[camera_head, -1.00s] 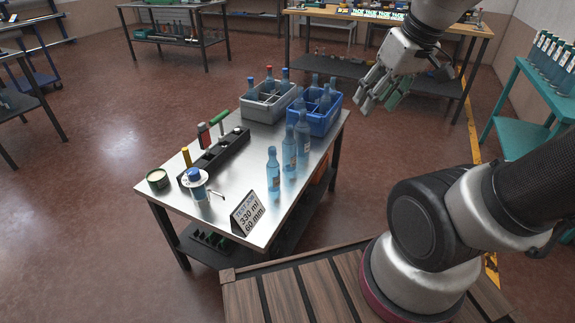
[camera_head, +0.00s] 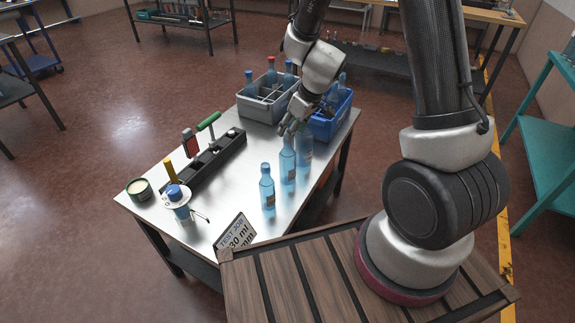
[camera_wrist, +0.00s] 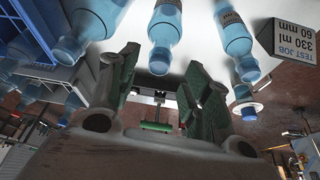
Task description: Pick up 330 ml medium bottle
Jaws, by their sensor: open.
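Three blue bottles stand upright in a row on the steel table (camera_head: 222,203): a front bottle (camera_head: 267,190), a middle bottle (camera_head: 288,165) and a rear bottle (camera_head: 305,145) by the blue crate. No label is readable, so I cannot tell which holds 330 ml; the middle one may be the medium size. My gripper (camera_head: 288,127) is open and empty at the top of the middle bottle. In the wrist view the fingers (camera_wrist: 157,68) are spread, with the middle bottle (camera_wrist: 164,28) between and beyond them. Its neck appears free of both fingers.
A sign (camera_head: 235,232) reading "TEST JOB 330 ml" stands at the front corner. A grey crate (camera_head: 262,108) and a blue crate (camera_head: 325,128) with bottles stand at the back. A black tool rack (camera_head: 217,160) and a white-collared blue-capped item (camera_head: 177,200) are on the left.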

